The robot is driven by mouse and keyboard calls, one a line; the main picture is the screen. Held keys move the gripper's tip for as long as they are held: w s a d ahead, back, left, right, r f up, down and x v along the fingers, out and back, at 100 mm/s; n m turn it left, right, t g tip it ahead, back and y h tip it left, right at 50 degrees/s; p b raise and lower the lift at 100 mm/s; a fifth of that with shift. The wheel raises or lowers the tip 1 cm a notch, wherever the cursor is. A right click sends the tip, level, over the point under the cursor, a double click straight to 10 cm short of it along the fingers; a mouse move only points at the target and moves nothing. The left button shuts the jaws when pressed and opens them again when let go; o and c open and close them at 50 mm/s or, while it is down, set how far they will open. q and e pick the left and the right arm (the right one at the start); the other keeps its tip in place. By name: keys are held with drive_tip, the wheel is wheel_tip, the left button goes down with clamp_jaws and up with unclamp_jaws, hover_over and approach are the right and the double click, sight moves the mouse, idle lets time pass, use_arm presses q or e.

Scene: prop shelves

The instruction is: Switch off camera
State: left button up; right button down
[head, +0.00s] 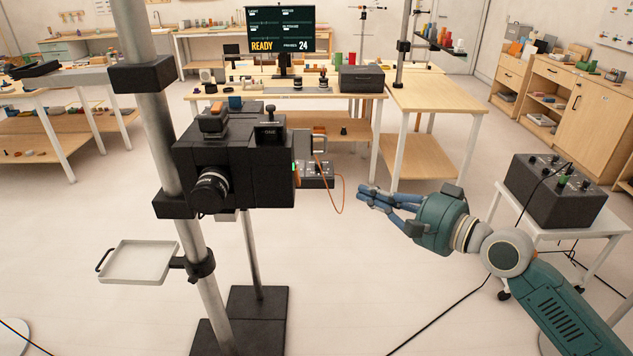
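The black box camera (245,165) is mounted on a grey metal pole stand at left of centre in the head view. Its round lens (210,190) faces toward the lower left. A small green light shows on its right side, next to an orange cable. My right gripper (364,196), with blue fingers and a teal body, is to the right of the camera, apart from it and pointing left toward it. No object shows in its fingers. My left gripper is not in view.
A pale tray (141,262) sticks out from the stand (203,283). A black control box (555,190) sits on a white cart at right. Workbenches and a monitor (280,29) reading READY stand behind. A black cable crosses the otherwise mostly clear floor.

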sight(297, 176)
drive_tip(key=s+a+p+x, duration=0.2)
drive_tip(key=p+x, duration=0.3)
drive_tip(key=x, duration=0.8)
drive_tip(key=shift+f+p, duration=0.2)
drive_tip(key=shift+p, duration=0.1)
drive_tip(key=shift+d, duration=0.1)
